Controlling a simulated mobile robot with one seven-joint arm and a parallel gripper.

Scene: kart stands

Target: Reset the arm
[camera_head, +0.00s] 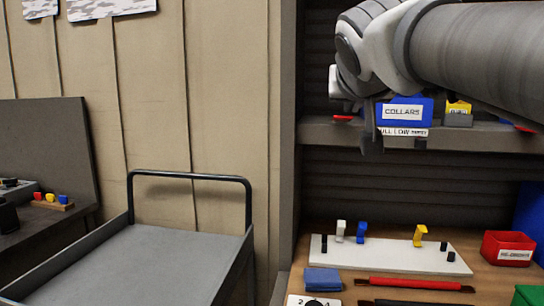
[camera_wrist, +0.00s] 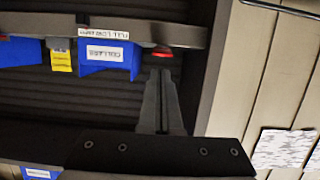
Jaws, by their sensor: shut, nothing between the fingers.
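My gripper (camera_head: 372,130) hangs at the upper right of the head view, in front of the shelf and above the workbench. Its fingers are shut together and hold nothing. In the wrist view, my gripper (camera_wrist: 164,80) shows as two dark fingers pressed side by side. A red object on the shelf shows just beyond the fingertips; I cannot tell any contact. My arm reaches in from the right edge of the head view.
A blue bin labelled COLLARS (camera_head: 405,112) and a yellow-labelled bin (camera_head: 458,112) stand on the shelf (camera_head: 330,130). Below, a white board (camera_head: 345,257) with pegs, a red bin (camera_head: 508,248), a blue cloth (camera_head: 323,280) and a red tool (camera_head: 415,284) lie on the bench. A grey cart (camera_head: 150,265) stands left.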

